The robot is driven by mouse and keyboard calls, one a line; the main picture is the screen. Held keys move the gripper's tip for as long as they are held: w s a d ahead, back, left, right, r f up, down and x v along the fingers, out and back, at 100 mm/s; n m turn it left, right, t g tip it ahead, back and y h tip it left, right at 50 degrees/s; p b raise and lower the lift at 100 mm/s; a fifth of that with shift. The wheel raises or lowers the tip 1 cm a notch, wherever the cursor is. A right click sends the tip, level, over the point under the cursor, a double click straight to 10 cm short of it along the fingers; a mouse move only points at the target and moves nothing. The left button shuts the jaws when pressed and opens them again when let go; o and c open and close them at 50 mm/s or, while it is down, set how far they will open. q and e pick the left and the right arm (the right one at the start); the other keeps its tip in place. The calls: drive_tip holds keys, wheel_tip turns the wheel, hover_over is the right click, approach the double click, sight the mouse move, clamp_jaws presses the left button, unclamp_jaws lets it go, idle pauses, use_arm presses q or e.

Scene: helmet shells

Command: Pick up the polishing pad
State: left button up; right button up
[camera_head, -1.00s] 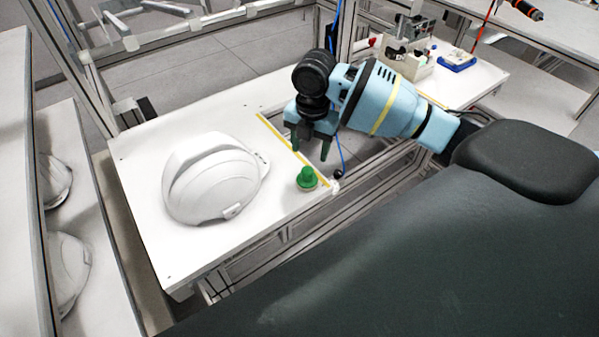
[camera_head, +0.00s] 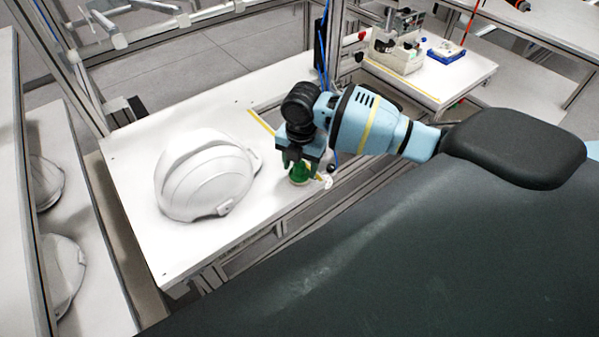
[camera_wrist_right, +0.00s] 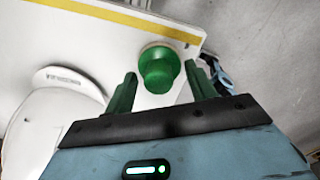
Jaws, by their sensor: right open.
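The polishing pad (camera_head: 300,174) is a small round pad with a green knob on top. It stands on the white table (camera_head: 185,262) near its front right edge. In the right wrist view the pad (camera_wrist_right: 158,68) shows between and just beyond the two green fingertips. My right gripper (camera_head: 297,166) is open, pointing down at the pad, with its fingers partly hiding the knob in the head view. In the wrist view the right gripper (camera_wrist_right: 160,92) has nothing between its fingers that it is shut on. My left gripper is not in view.
A white helmet shell (camera_head: 207,178) sits on the table just left of the pad. More shells (camera_head: 62,272) lie on a shelf at the left. A box of parts (camera_head: 395,52) and a blue tray (camera_head: 445,50) stand at the back right. Yellow tape (camera_head: 262,124) crosses the table.

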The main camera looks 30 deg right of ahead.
sight(300, 166)
drive_tip(key=c, duration=1.1)
drive_tip(key=shift+r, duration=0.1)
drive_tip(key=shift+r, duration=0.6)
drive_tip(key=shift+s+a+r, duration=0.1)
drive_tip(key=shift+r, duration=0.5)
drive_tip(key=shift+s+a+r, duration=0.1)
drive_tip(key=shift+r, duration=0.45)
drive_tip(key=s+a, duration=0.2)
drive_tip(key=s, duration=0.2)
drive_tip(key=s+a+r, duration=0.1)
drive_tip(key=s+a, duration=0.2)
drive_tip(key=s, duration=0.2)
drive_tip(key=s+a+p, duration=0.1)
drive_tip(key=s+a, duration=0.1)
drive_tip(key=s, duration=0.2)
drive_tip(key=shift+s+a+r, duration=0.15)
drive_tip(key=shift+s+a, duration=0.05)
drive_tip(key=shift+s, duration=0.15)
drive_tip(key=o, duration=0.4)
drive_tip(key=shift+c, duration=1.4)
